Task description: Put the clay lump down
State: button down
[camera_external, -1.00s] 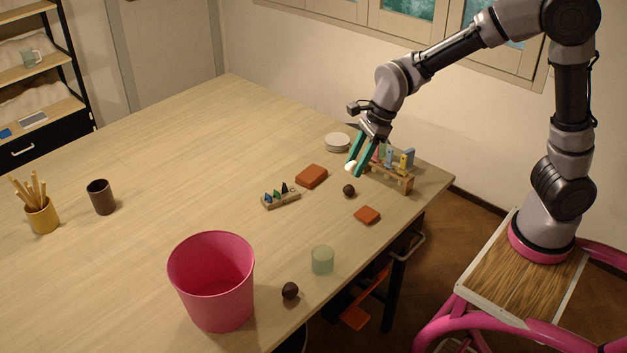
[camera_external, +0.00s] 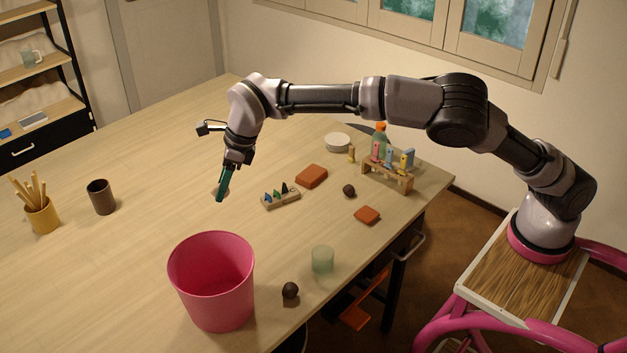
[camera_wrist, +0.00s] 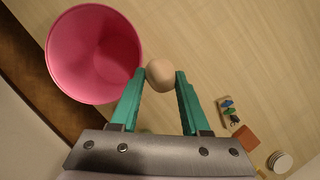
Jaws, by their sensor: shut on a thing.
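The clay lump is a pale beige, rounded ball (camera_wrist: 160,74), held between the teal fingertips in the wrist view. My gripper (camera_external: 221,196) is shut on it, pointing down over the table behind the pink bucket. The gripper also shows in the wrist view (camera_wrist: 161,80). In the external view the fingers mostly hide the lump, and I cannot tell its exact height above the table. The bucket lies at the upper left of the wrist view, beside the left finger.
The pink bucket (camera_external: 212,262) stands at the table's front. A brown cup (camera_external: 101,197) stands left. The table's middle is clear.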

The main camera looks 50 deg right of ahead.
jog(key=s+a+f, duration=0.3)
jog(key=s+a, duration=0.2)
jog(key=a, duration=0.7)
send_over(213, 292)
jog(key=s+a, duration=0.1)
jog(key=s, duration=0.1)
jog(key=f, duration=1.6)
jog(key=shift+s+a, duration=0.1)
jog(key=shift+s, duration=0.1)
jog(key=shift+f, duration=2.2)
jog(key=shift+f, duration=0.15)
jog(key=shift+c, duration=1.9)
grip_release()
jog(key=v, duration=1.2)
